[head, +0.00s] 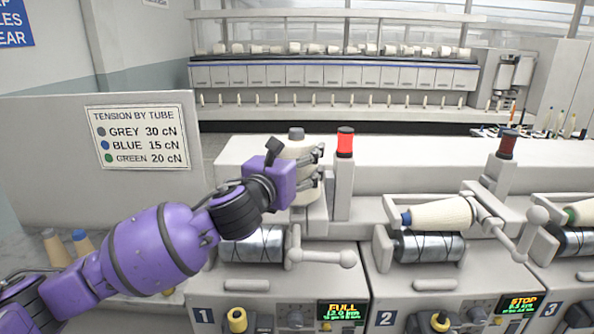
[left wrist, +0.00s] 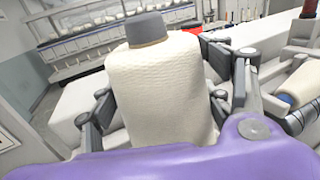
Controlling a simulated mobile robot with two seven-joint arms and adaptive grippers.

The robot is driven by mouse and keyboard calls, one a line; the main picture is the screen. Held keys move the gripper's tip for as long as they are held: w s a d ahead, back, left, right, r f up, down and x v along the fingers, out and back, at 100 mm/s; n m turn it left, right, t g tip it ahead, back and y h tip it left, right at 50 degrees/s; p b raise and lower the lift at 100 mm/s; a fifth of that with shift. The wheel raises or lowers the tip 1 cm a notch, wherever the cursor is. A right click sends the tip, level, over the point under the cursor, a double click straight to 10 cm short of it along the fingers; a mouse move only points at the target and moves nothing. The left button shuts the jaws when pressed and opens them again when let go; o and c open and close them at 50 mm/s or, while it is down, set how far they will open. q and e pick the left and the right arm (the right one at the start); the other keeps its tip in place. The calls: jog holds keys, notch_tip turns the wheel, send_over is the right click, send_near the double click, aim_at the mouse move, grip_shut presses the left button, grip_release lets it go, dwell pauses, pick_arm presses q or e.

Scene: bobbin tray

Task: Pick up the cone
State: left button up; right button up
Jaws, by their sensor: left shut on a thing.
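A cream yarn cone with a grey tube tip stands upright at station 1; in the head view the cone (head: 300,150) is partly hidden behind my left gripper. In the left wrist view the cone (left wrist: 160,90) fills the middle, between the gripper's fingers. My left gripper (head: 308,178) is shut on the cone, with dark fingers around its sides; it also shows in the left wrist view (left wrist: 165,105). My right gripper is not in view.
A red lamp (head: 345,142) is lit on the post beside the cone. Station 2 holds a cream cone (head: 440,214) on a blue tube. A sign (head: 140,138) lists tube tensions. The station 1 display (head: 342,312) reads FULL. Two coned tubes (head: 56,248) stand at the left.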

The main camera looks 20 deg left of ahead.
pick_arm(q)
jog(key=c, duration=0.5)
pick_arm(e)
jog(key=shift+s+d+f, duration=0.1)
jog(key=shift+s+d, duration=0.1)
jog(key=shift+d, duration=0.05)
